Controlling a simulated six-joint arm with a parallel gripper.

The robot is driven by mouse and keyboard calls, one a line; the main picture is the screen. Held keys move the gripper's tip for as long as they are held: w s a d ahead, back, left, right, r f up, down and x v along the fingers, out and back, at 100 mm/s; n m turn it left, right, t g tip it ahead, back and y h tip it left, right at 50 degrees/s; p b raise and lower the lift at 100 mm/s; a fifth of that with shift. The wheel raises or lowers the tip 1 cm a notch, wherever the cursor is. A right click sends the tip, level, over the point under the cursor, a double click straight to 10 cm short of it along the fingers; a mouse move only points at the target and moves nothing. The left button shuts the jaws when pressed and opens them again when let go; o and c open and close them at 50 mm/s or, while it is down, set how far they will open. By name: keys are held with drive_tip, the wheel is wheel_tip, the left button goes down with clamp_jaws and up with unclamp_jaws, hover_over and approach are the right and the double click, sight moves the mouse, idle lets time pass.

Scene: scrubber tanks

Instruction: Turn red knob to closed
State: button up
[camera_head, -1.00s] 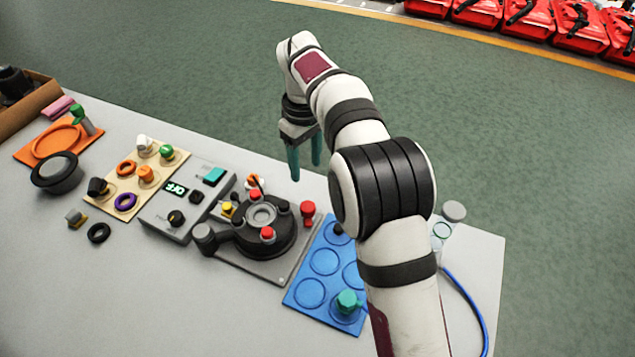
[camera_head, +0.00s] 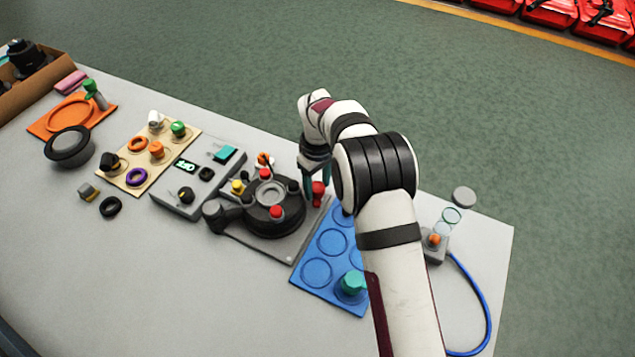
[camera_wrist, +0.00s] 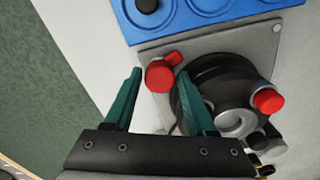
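The red knob (camera_head: 318,190) stands at the right far corner of the grey base plate (camera_head: 262,247), beside the round black centrifuge-like device (camera_head: 272,212). In the wrist view the red knob (camera_wrist: 160,76) has a side lever pointing up and right, and it lies just beyond and between my gripper's teal fingertips. My gripper (camera_head: 315,185) is low over the table at the knob. In the wrist view its fingers (camera_wrist: 159,72) are spread apart and nothing is clamped. Whether a finger touches the knob I cannot tell.
A second red knob (camera_wrist: 268,100) sits on the black device, near the right finger. A blue tray (camera_head: 320,272) with round recesses lies beside the plate. A grey control box (camera_head: 200,180) is on the left. Open floor lies behind the table.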

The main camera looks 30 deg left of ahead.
clamp_jaws()
drive_tip(key=shift+m, duration=0.3)
drive_tip(key=m, duration=0.6)
drive_tip(key=shift+m, duration=0.3)
drive_tip(key=m, duration=0.6)
drive_tip(key=shift+m, duration=0.3)
drive_tip(key=shift+o, duration=0.5)
unclamp_jaws()
